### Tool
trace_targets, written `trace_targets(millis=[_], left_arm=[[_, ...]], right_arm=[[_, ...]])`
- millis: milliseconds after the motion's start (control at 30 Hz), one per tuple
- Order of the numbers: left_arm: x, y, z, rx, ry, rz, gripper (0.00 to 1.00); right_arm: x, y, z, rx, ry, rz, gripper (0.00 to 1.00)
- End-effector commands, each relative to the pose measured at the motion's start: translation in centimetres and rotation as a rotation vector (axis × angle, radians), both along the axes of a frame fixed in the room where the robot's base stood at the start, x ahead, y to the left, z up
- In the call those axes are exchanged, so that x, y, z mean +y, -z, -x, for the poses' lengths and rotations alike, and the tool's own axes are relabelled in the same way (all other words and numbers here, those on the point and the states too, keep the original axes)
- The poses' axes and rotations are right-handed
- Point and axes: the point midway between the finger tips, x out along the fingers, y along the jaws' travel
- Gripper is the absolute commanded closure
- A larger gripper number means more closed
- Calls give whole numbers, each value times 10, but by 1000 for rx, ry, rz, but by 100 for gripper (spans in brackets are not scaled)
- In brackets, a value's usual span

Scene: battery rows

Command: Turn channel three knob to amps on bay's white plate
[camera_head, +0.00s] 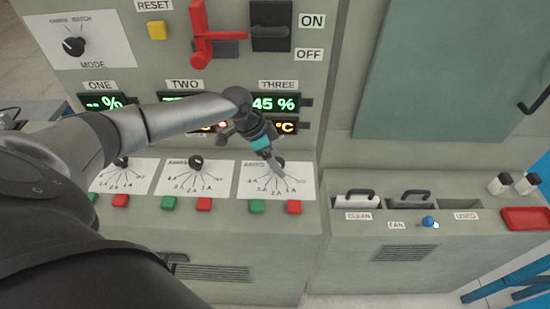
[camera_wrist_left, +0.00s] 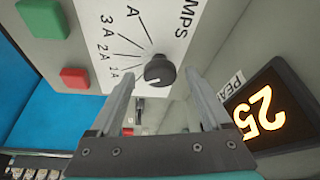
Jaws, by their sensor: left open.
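The channel three white plate (camera_head: 249,186) is below the THREE displays in the head view. It has a dark round knob and a fan of lines marked in amps. In the head view the knob (camera_head: 280,161) is partly hidden by my left gripper (camera_head: 276,169). In the left wrist view the plate (camera_wrist_left: 176,18) shows AMPS lettering and the knob (camera_wrist_left: 159,71) with a pale pointer mark. My left gripper (camera_wrist_left: 157,77) is open, with one finger on each side of the knob. Gaps show between knob and fingers. My right gripper is not in view.
A green button (camera_head: 257,207) and a red button (camera_head: 294,207) sit below the plate. Similar white plates with knobs (camera_head: 196,161) are to the left. A red lever (camera_head: 201,40) and black switch (camera_head: 270,38) are above. Trays with handles (camera_head: 357,200) are at right.

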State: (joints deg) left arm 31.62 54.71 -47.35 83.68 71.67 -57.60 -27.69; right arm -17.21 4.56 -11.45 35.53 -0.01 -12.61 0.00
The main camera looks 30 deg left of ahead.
Motion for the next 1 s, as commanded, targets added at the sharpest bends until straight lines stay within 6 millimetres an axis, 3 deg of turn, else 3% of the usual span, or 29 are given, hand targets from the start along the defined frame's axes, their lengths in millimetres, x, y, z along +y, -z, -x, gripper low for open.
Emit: trace_targets(millis=[167, 367, 700, 1000], left_arm=[[2, -5, 1, -1, 0, -1, 19], [11, -32, 10, 0, -1, -3, 19], [58, -27, 61, 5, -2, -4, 19], [84, -27, 89, 4, 0, -1, 19]], right_arm=[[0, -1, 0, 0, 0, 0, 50], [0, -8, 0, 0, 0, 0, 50], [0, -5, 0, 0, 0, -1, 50], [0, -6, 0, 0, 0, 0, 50]])
